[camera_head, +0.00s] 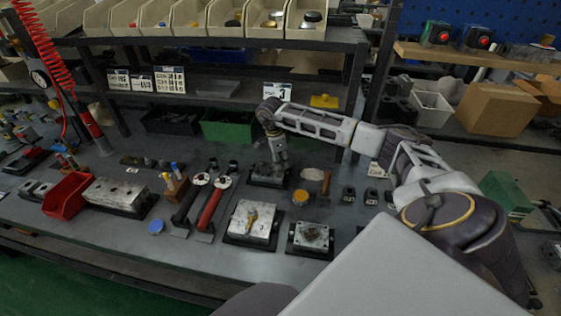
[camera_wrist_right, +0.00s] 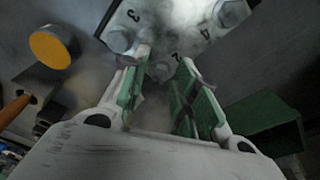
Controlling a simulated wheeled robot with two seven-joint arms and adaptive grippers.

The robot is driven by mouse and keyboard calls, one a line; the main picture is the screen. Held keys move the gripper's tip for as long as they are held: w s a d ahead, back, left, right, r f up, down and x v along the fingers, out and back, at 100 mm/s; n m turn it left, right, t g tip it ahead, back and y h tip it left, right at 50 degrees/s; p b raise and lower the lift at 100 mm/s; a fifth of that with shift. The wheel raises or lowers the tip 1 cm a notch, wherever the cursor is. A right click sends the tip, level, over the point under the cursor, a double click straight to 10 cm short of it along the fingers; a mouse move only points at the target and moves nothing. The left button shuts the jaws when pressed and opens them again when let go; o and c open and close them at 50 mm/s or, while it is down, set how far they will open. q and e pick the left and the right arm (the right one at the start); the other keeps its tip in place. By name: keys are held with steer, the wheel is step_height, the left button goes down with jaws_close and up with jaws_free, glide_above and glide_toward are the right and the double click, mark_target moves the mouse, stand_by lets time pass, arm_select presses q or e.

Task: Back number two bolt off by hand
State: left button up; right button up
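The bolt by number two (camera_wrist_right: 161,70) is at the near corner, partly hidden by the fingers. My right gripper (camera_wrist_right: 167,62) has its green-padded fingers on either side of this bolt, with a gap visible at the right finger. In the head view my right gripper (camera_head: 278,158) points down over the block on its dark base (camera_head: 262,180). The head view is too small to show the bolt. My left gripper is not in view.
Red-handled (camera_head: 210,205) and dark-handled tools lie to the left. Two more blocks (camera_head: 252,222) (camera_head: 310,238) stand in front. A green bin (camera_head: 227,128) is behind.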

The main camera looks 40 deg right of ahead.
steer(key=shift+m, duration=0.3)
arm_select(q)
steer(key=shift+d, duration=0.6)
arm_select(e)
jaws_close()
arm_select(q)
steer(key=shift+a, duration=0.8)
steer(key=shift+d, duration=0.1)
